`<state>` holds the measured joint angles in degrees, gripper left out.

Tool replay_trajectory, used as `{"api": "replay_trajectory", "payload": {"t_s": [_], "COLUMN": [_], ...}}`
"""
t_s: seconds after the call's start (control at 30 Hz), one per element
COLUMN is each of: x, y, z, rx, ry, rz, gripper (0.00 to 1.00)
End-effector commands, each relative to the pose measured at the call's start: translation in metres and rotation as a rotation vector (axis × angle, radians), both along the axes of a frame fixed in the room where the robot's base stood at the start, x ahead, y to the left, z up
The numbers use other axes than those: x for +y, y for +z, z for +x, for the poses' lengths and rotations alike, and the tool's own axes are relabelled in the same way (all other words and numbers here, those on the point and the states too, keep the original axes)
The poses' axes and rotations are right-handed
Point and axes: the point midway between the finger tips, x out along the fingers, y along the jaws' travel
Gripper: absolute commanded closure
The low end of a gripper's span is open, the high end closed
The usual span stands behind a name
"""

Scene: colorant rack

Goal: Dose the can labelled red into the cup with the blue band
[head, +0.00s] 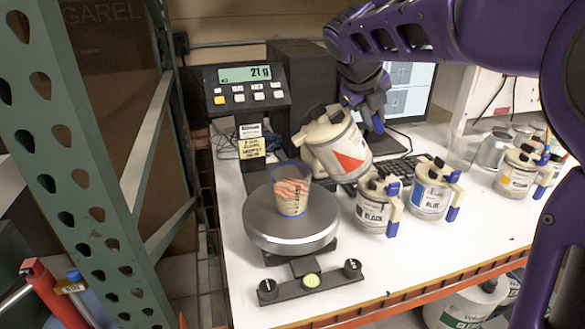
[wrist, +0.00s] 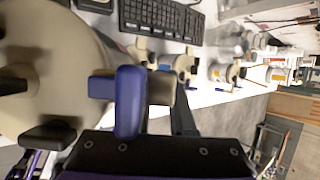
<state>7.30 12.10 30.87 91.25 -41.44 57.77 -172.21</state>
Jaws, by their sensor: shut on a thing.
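A cream can with a red triangle on its white label (head: 345,150) is held tilted, its lid end toward the left, above and right of the cup. My gripper (head: 372,112) is shut on its handle; the blue handle tab (wrist: 128,100) shows in the wrist view beside the large can body (wrist: 55,75). The clear cup (head: 291,192) stands upright on the round scale pan (head: 270,235). The scale display (head: 246,73) reads 21 g. I cannot make out a stream between can and cup.
The black can (head: 371,212) and blue can (head: 430,195) stand right of the scale, below the held can. A yellow-labelled can (head: 515,178) stands further right. A keyboard (head: 405,165) and monitor (head: 408,95) are behind. A green rack post (head: 75,160) stands at left.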

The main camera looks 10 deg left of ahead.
Motion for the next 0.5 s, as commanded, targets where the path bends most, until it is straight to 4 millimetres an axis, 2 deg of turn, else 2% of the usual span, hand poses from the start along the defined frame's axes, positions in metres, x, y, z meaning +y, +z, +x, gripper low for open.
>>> {"api": "replay_trajectory", "payload": {"t_s": [0.5], "x": [-0.0071], "y": [-0.0114], "z": [0.0033], "rx": [0.016], "ry": [-0.003], "rz": [0.051], "gripper": [1.0]}}
